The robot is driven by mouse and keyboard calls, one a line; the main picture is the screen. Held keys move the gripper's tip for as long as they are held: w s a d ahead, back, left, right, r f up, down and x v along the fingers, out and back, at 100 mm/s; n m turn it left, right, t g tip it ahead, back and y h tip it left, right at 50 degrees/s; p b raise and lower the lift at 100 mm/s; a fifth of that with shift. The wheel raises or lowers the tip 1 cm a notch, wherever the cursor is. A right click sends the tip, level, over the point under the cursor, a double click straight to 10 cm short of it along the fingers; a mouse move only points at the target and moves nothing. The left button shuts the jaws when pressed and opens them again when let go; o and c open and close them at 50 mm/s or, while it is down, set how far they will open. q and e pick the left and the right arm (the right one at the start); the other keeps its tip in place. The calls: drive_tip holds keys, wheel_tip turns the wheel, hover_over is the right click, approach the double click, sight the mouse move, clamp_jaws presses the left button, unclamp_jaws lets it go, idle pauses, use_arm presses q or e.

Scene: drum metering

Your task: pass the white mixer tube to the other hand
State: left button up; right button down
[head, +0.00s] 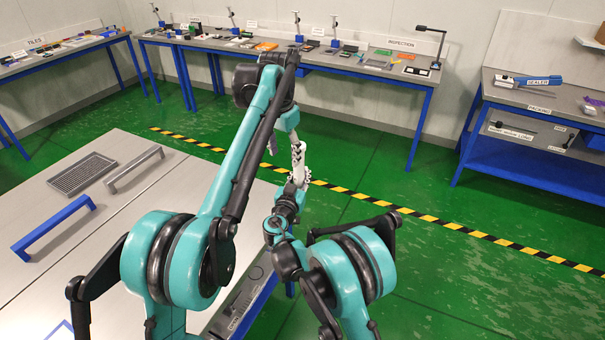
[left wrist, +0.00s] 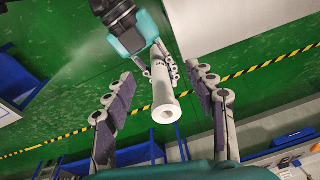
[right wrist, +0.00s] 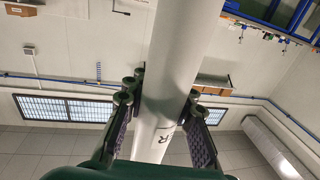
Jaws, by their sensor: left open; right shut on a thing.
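The white mixer tube (left wrist: 166,108) shows in the left wrist view with its hollow end facing my left wrist. My right gripper (left wrist: 160,70) is shut around the tube's far part. My left gripper (left wrist: 165,82) is open, one finger on each side of the tube, with gaps to both. In the right wrist view the tube (right wrist: 180,50) runs up between the fingers of my right gripper (right wrist: 161,103), and a dark letter R shows on it. In the head view my left gripper (head: 284,148) overlaps the right gripper, and the tube is hard to make out.
A grey table at left holds a drain grate (head: 82,174), a grey handle-shaped bar (head: 135,170) and a blue one (head: 54,228). Benches with small items line the back wall, and a blue-framed bench (head: 545,100) stands at right. Green floor lies open beyond the grippers.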

use_arm(q)
drive_tip(key=s+a+r+n+t, duration=0.1)
drive_tip(key=s+a+n+t, duration=0.15)
drive_tip(key=s, duration=0.65)
drive_tip(key=s+a+f+n+t, duration=0.1)
drive_tip(key=s+a+f+n, duration=0.1)
drive_tip(key=s+f, duration=0.5)
drive_tip(key=s+a+f+n+t, duration=0.2)
drive_tip(key=s+f, duration=0.6)
drive_tip(key=s, duration=0.8)
drive_tip(key=shift+s+a, duration=0.15)
drive_tip(key=shift+a, duration=0.65)
